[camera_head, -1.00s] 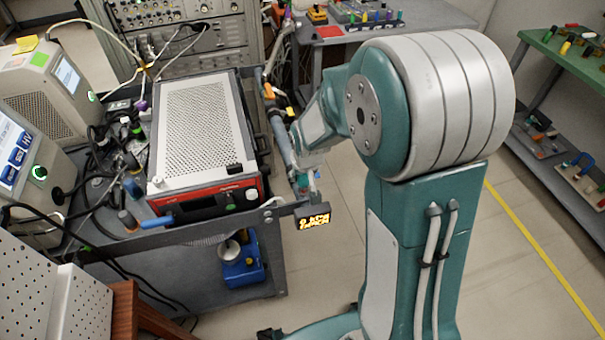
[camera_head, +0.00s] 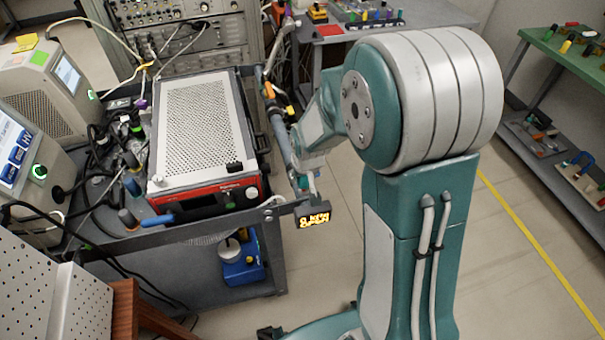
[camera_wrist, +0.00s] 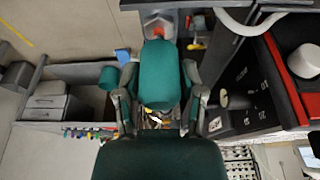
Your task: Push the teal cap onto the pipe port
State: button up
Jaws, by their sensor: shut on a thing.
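In the wrist view a rounded teal piece, which I take to be the teal cap (camera_wrist: 160,78), sits between the two dark fingers of my gripper (camera_wrist: 160,95). The fingers press along its left and right sides. In the head view my gripper (camera_head: 303,183) is small and partly hidden at the cart's right front corner, by the lower end of a grey pipe (camera_head: 281,135). The cap is too small to make out there. I cannot tell the pipe port clearly in either view, nor whether the cap touches it.
A small display with yellow characters (camera_head: 313,217) hangs at the cart's front corner. A red-fronted instrument (camera_head: 198,120) stands on the cart (camera_head: 180,237), left of my gripper. A blue device (camera_head: 243,268) is on the lower shelf. Open floor lies right of my arm.

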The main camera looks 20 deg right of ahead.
jog(key=shift+f, duration=1.15)
jog(key=o, duration=1.1)
jog(key=shift+r, duration=0.1)
jog(key=v, duration=1.1)
jog(key=shift+s+a+r, duration=0.1)
jog(key=shift+r, duration=0.25)
jog(key=s+r, duration=0.4)
jog(key=s, duration=0.2)
jog(key=s+r+t, duration=0.1)
jog(key=s+r, duration=0.3)
jog(key=s, duration=0.2)
jog(key=s+r+t, duration=0.1)
jog(key=s+r, duration=0.3)
jog(key=s, duration=0.2)
